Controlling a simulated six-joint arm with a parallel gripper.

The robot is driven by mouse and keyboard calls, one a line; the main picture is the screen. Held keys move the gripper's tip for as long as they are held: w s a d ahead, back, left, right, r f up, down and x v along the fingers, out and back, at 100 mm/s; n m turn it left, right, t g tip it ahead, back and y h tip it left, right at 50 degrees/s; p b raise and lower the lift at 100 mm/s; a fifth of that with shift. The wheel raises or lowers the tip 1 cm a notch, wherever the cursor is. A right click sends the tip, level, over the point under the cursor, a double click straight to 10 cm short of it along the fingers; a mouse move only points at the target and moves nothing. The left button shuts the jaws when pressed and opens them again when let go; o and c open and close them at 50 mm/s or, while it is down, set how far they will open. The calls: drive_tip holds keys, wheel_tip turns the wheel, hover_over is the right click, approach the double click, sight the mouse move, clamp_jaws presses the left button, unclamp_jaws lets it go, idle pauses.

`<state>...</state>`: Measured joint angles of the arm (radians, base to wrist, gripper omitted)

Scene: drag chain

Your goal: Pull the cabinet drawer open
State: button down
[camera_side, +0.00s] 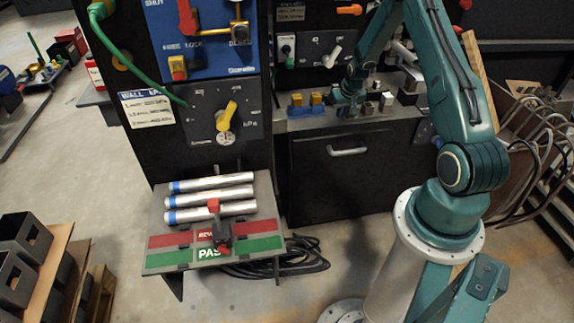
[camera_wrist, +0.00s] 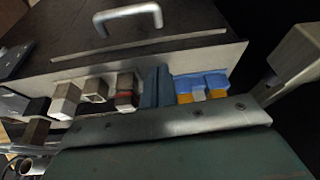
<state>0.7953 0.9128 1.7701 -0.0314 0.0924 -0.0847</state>
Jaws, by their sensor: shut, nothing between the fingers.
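The cabinet drawer (camera_side: 315,178) has a dark front with a silver bar handle (camera_side: 348,151). The drawer front looks flush with the cabinet, so it appears closed. The handle also shows at the top of the wrist view (camera_wrist: 128,14). My gripper (camera_side: 347,112) is above the ledge over the drawer, higher than the handle and apart from it. In the wrist view its teal fingers (camera_wrist: 156,86) are together and hold nothing. The fingertips are partly hidden among the blocks in the side view.
The ledge (camera_side: 300,124) carries yellow-and-blue blocks (camera_side: 306,100) left of my gripper and several metal blocks (camera_side: 378,104) right of it. A tray table (camera_side: 160,258) with silver tubes stands to the left. Black cable (camera_side: 290,262) lies on the floor. The space before the drawer looks clear.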

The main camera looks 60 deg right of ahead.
drive_tip(key=m, duration=0.1)
approach(346, 144)
wheel_tip(346, 144, up, 3)
drive_tip(key=a, duration=0.3)
drive_tip(key=shift+s+f, duration=0.15)
drive_tip(key=shift+s, duration=0.2)
drive_tip(key=shift+f, duration=0.1)
drive_tip(key=shift+x, duration=4.9)
drive_tip(key=shift+s, duration=0.1)
drive_tip(key=s+a, duration=1.6)
drive_tip(key=shift+s+a, duration=0.35)
drive_tip(key=v, duration=1)
